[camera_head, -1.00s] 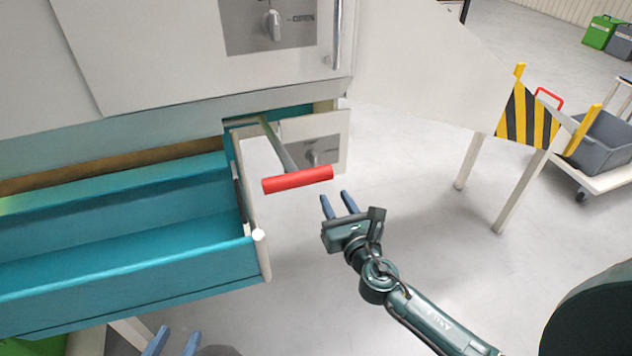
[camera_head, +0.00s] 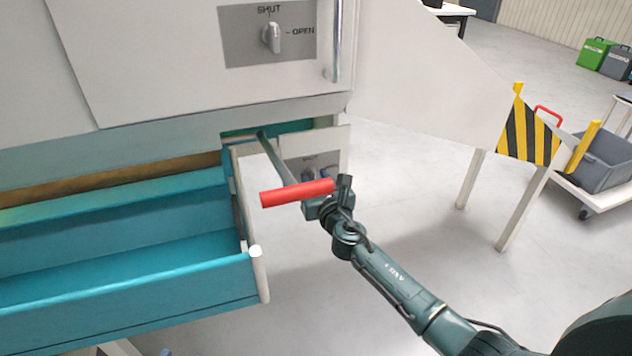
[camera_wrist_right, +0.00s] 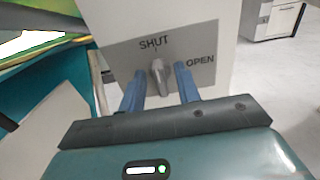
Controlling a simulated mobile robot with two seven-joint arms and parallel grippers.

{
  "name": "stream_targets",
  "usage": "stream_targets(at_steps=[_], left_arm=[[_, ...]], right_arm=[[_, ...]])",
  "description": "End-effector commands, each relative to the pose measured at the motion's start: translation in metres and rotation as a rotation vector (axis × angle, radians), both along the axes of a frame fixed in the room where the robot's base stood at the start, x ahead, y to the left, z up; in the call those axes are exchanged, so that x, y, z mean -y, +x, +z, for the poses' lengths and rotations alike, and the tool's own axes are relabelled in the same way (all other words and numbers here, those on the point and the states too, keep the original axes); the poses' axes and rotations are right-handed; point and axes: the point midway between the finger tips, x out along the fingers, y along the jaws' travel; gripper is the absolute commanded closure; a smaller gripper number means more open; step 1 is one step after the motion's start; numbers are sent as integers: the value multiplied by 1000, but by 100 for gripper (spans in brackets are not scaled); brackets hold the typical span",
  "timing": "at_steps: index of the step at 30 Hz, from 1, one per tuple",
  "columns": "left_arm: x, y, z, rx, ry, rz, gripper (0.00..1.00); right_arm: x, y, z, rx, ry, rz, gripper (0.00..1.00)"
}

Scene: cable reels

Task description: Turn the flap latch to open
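The flap latch is a small grey knob (camera_wrist_right: 158,77) on a grey plate (camera_wrist_right: 205,50) marked SHUT and OPEN in the right wrist view. The knob stands upright, in line with SHUT. My right gripper (camera_wrist_right: 160,72) is open, with its blue fingers on either side of the knob; whether they touch it I cannot tell. In the head view my right gripper (camera_head: 317,173) is at the low white flap (camera_head: 338,143), partly behind the red handle. Only a sliver of my left gripper (camera_head: 166,352) shows at the bottom edge.
A red handle (camera_head: 296,193) on a metal bar crosses in front of the flap. An open teal drawer (camera_head: 130,290) juts out at left. A second latch (camera_head: 271,38) sits on the door above. A striped yellow-black panel (camera_head: 530,130) and a grey bin (camera_head: 603,160) stand at right.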

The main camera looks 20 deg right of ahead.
Motion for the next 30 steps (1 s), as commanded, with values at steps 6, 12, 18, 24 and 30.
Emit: stream_targets(at_steps=[6, 12, 18, 24, 30], left_arm=[[1, 1, 1, 4, -1, -2, 64], [1, 2, 2, 9, 0, -3, 64], [1, 2, 2, 10, 1, -4, 64], [1, 2, 1, 9, 2, -6, 64], [1, 3, 0, 20, 2, -4, 64]], right_arm=[[0, 0, 0, 0, 1, 0, 67], [0, 0, 0, 0, 1, 0, 83], [0, 0, 0, 0, 1, 0, 97], [0, 0, 0, -1, 18, 0, 97], [0, 0, -1, -3, 96, 0, 97]])
